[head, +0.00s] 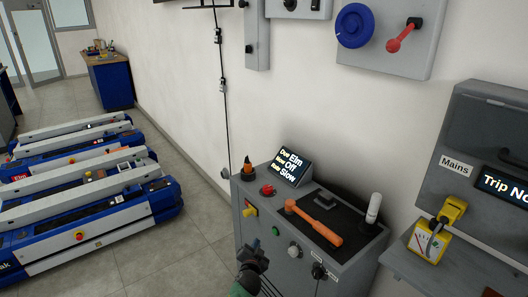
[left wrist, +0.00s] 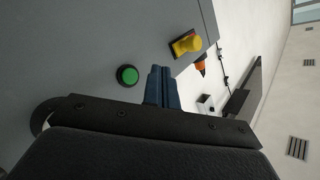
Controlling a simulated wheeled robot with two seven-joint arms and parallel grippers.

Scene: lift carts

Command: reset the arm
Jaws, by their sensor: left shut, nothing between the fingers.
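My left gripper (head: 252,262) is at the lower middle of the head view, in front of the grey control console (head: 262,193). In the left wrist view its two blue fingers (left wrist: 162,88) are together with nothing between them. A green button (left wrist: 128,76) and a yellow switch (left wrist: 186,43) on the console's front face lie just beyond the fingertips, one on each side. In the head view the green button (head: 275,231) and yellow switch (head: 250,210) are above the gripper. The fingers appear apart from both. My right gripper is not in view.
A Mains panel (head: 458,163) stands right. Blue-and-white lift carts (head: 95,222) stand left. Floor (head: 185,240) between carts and console is clear.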

